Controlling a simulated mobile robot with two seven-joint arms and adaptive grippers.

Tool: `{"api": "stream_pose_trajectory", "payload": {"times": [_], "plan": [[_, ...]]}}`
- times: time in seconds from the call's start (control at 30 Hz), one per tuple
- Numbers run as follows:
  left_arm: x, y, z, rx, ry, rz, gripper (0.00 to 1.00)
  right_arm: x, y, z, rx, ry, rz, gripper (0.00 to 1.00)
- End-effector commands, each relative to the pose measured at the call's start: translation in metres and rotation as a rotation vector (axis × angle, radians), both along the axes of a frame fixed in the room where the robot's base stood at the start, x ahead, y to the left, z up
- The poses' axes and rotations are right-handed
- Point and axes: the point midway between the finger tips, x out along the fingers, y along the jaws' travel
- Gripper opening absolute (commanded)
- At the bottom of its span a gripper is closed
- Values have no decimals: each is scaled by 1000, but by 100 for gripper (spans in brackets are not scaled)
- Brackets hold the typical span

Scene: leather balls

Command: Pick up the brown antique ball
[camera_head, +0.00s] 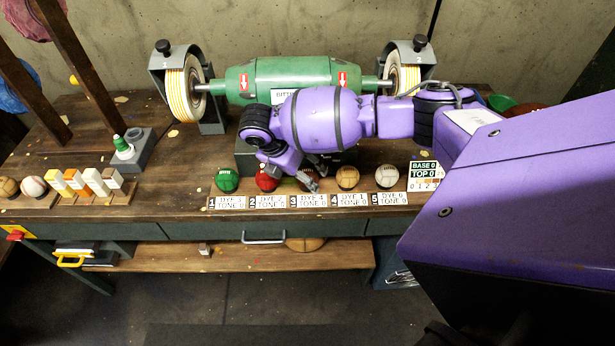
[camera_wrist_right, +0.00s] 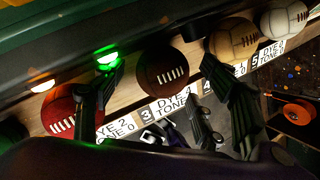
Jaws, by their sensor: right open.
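A dark brown ball (camera_head: 305,182) with white lacing sits on the bench's front ledge behind label 3, partly covered by my gripper in the head view. It shows clearly in the right wrist view (camera_wrist_right: 163,80), between the spread fingers. My right gripper (camera_head: 290,177) is open and empty, reaching down over the row near this ball. In the right wrist view the right gripper (camera_wrist_right: 160,72) has fingers on both sides of the ball, with gaps; I cannot tell how much height separates them. My left gripper is not in view.
Green (camera_head: 227,179), red (camera_head: 267,182), tan (camera_head: 347,177) and white (camera_head: 387,176) balls share the row. A green bench grinder (camera_head: 300,75) stands behind. Coloured blocks (camera_head: 92,182) and two more balls lie at left. Drawers and a lower shelf are below.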

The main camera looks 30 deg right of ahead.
Motion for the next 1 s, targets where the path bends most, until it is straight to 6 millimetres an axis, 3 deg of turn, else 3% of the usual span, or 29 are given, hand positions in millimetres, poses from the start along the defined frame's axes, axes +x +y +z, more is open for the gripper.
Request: {"api": "stream_pose_trajectory", "payload": {"times": [0.33,0.63,1.0], "plan": [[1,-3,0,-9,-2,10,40,0,-4,-7,0,-2,1,65],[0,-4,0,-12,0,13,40,0,-3,-7,0,-2,0,28],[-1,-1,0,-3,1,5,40,1,-3,-2,1,-4,0,27]]}}
